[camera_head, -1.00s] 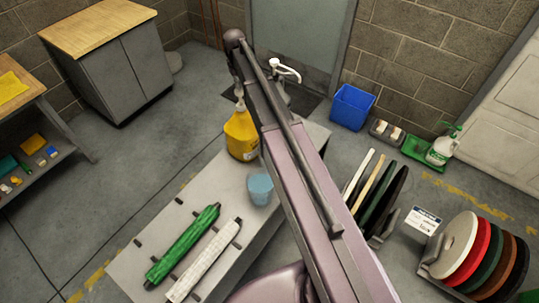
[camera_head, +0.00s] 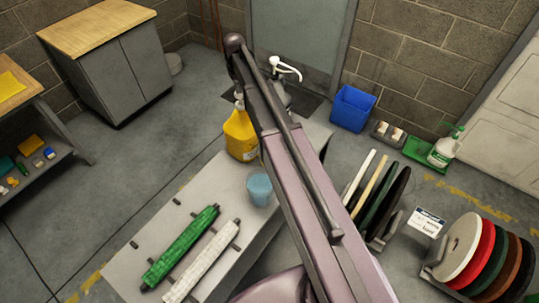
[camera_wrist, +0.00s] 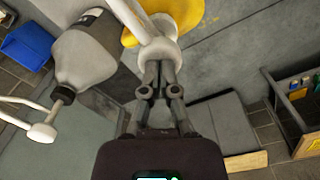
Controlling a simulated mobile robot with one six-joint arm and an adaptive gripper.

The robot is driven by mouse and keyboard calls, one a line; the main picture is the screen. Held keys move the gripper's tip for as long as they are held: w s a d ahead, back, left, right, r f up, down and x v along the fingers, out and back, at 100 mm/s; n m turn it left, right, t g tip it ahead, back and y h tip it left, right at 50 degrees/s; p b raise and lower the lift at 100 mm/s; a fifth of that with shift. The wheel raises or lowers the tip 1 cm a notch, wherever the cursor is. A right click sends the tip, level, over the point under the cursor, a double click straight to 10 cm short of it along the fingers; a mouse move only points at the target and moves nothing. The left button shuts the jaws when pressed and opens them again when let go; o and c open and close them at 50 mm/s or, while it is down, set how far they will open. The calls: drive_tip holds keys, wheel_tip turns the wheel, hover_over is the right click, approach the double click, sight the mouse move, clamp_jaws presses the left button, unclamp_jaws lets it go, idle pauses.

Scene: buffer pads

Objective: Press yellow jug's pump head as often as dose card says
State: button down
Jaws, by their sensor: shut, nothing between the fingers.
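The yellow jug (camera_head: 240,137) stands on the far end of the grey bench, partly behind my arm in the head view. In the wrist view its yellow body (camera_wrist: 190,12) shows at the top, with its white pump head (camera_wrist: 161,52) in front. My gripper (camera_wrist: 160,68) is shut, with its tips right at that pump head; whether they touch it I cannot tell. A grey jug (camera_wrist: 85,58) with a black collar and white pump is beside it; it also shows in the head view (camera_head: 279,97). A white card with a blue header (camera_head: 427,222) has print too small to read.
A translucent blue cup (camera_head: 260,188) and green (camera_head: 182,245) and white (camera_head: 203,274) rollers lie along the bench (camera_head: 215,180). Racks of coloured pads (camera_head: 475,250) stand at right. A blue bin (camera_head: 352,108) and a white bottle (camera_head: 441,152) on a green tray are by the wall.

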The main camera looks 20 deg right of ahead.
drive_tip(key=shift+f+b, duration=0.3)
drive_tip(key=shift+f, duration=0.15)
drive_tip(key=shift+r, duration=0.1)
drive_tip(key=shift+r+p, duration=2.7)
drive_tip(key=shift+p, duration=0.1)
drive_tip(key=shift+f, duration=0.25)
